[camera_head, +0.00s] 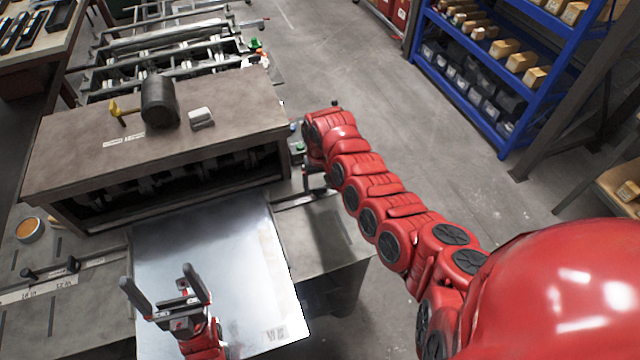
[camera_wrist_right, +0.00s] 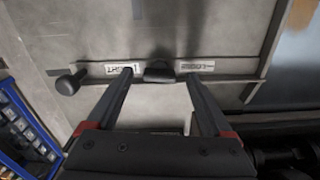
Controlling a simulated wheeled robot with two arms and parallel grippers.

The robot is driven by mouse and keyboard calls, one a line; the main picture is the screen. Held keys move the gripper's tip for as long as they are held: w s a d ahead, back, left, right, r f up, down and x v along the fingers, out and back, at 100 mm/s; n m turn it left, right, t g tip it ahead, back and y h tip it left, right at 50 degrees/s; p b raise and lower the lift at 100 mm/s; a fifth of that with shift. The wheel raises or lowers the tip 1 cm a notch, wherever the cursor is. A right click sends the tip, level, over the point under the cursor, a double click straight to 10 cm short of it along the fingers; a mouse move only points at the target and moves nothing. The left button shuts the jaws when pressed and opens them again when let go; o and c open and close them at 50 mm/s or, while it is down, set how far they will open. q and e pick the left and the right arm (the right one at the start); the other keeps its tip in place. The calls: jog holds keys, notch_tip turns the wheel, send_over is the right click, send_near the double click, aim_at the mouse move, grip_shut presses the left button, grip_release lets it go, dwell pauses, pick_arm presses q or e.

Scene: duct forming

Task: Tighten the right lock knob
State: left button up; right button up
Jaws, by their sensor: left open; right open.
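In the right wrist view a dark knob (camera_wrist_right: 158,72) sits on a grey labelled scale bar (camera_wrist_right: 226,66). My right gripper (camera_wrist_right: 160,75) is open, with its fingertips on either side of this knob; I cannot tell whether they touch it. A second black knob (camera_wrist_right: 70,83) stands out to the left, outside the fingers. Which of the two is the right lock knob is not certain from the picture. My left gripper (camera_head: 160,278) is open and empty above the shiny metal sheet (camera_head: 190,245).
The machine's brown top (camera_head: 80,150) carries a black mallet (camera_head: 160,102) and a small grey block (camera_head: 201,118). Another scale bar with black knobs (camera_head: 72,265) lies left of the sheet. A blue shelf (camera_head: 505,140) stands at the right, with clear floor before it.

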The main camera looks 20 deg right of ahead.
jog(key=shift+f, duration=0.5)
grip_shut()
jog(key=shift+f+m+b, duration=0.15)
jog(key=shift+m+b, duration=0.25)
jog(key=shift+b, duration=0.05)
jog(key=shift+r+m, duration=0.2)
jog(key=shift+m, duration=0.1)
grip_release()
